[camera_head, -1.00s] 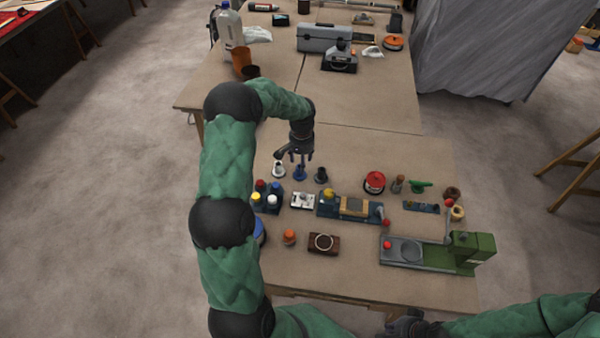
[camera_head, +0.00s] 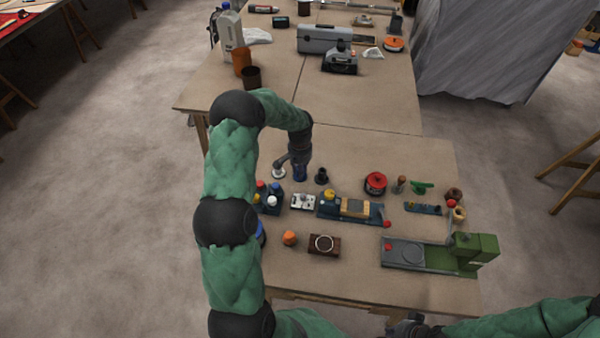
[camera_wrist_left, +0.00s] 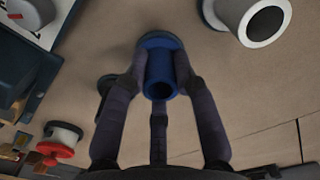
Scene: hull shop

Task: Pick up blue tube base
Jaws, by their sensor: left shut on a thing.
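The blue tube base (camera_wrist_left: 160,76) is a short blue cylinder with a wider round foot, seen from above in the left wrist view. My left gripper (camera_wrist_left: 158,75) is shut on it, with fingers touching it from both sides and one finger below. In the head view the left gripper (camera_head: 299,170) points down at the table and the blue tube base (camera_head: 300,174) shows only slightly beneath it. Whether its foot touches the table is hard to tell. My right gripper (camera_head: 408,327) is at the bottom edge, partly cut off, and its fingers are unclear.
A white tube base (camera_wrist_left: 250,18) stands close by, and a black one (camera_head: 322,176) is on the other side.

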